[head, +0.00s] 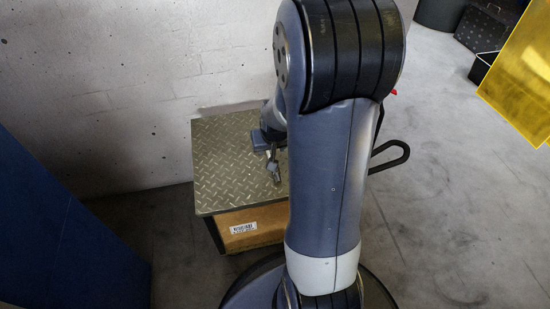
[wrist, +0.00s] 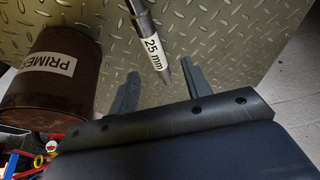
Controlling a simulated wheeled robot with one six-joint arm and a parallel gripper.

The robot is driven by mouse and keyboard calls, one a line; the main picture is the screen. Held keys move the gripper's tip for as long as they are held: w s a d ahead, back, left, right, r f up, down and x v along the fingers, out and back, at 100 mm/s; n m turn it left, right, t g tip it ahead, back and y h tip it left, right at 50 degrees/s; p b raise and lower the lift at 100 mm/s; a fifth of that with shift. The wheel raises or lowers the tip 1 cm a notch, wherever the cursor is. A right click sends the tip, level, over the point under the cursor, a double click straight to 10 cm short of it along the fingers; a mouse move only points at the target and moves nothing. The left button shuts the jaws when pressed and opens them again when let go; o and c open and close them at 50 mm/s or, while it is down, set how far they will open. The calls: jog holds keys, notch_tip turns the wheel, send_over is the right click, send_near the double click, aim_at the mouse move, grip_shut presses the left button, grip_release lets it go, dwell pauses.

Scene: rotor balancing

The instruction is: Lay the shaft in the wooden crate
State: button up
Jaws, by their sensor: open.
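The shaft (wrist: 150,45) is a grey metal rod with a white "25 mm" label and a tapered end, in the wrist view. It lies over the diamond plate, its tapered end between the two fingers of my gripper (wrist: 160,70). The fingers are open, with a gap on each side of the shaft. In the head view my gripper (head: 268,155) is low over the plate, partly hidden by my arm. A brown wooden-looking box front (head: 250,228) with a white label shows under the plate; I cannot tell whether it is the wooden crate.
The diamond plate top (head: 222,165) stands against the pale wall. In the wrist view a brown can (wrist: 40,75) labelled PRIMER is at left, with red and blue items (wrist: 30,145) below it. A blue panel (head: 60,220) is at left.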

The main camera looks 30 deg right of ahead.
jog(key=b+x, duration=0.1)
jog(key=x, duration=0.1)
jog(key=b+x, duration=0.1)
jog(key=x, duration=0.1)
jog(key=b+x, duration=0.1)
jog(key=x, duration=0.1)
jog(key=shift+s+d+f, duration=0.1)
jog(key=shift+d+f, duration=0.2)
jog(key=shift+d, duration=0.05)
jog(key=shift+r, duration=0.1)
grip_shut()
